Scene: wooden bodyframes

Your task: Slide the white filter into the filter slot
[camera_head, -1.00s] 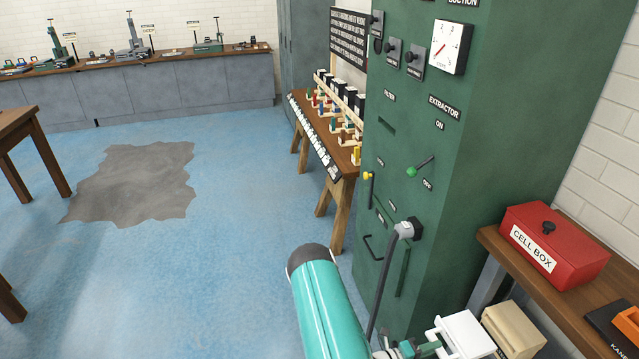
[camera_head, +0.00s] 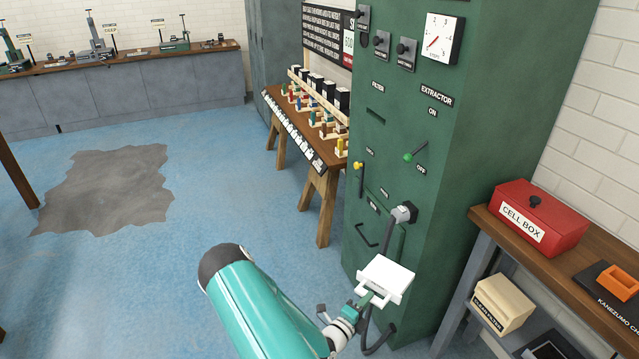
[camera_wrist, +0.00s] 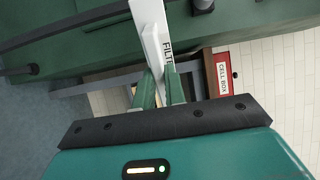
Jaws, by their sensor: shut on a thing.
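The white filter (camera_head: 386,279) is a flat white slab with a lip, held in my gripper (camera_head: 366,300) in front of the lower part of the green extractor cabinet. In the wrist view my gripper (camera_wrist: 158,92) is shut on the edge of the filter (camera_wrist: 152,40), and part of a FILTER label shows on it. The filter slot (camera_head: 376,116) is a dark narrow opening in the cabinet front, below the FILTER label. It is above the filter in the head view, and the two are well apart.
The green cabinet (camera_head: 470,150) carries a grey-ended handle (camera_head: 404,213), a green lever (camera_head: 409,157) and a yellow lever (camera_head: 358,166) below the slot. A bench with a red cell box (camera_head: 541,215) stands at right. A sample table (camera_head: 318,180) stands left of the cabinet; blue floor is open there.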

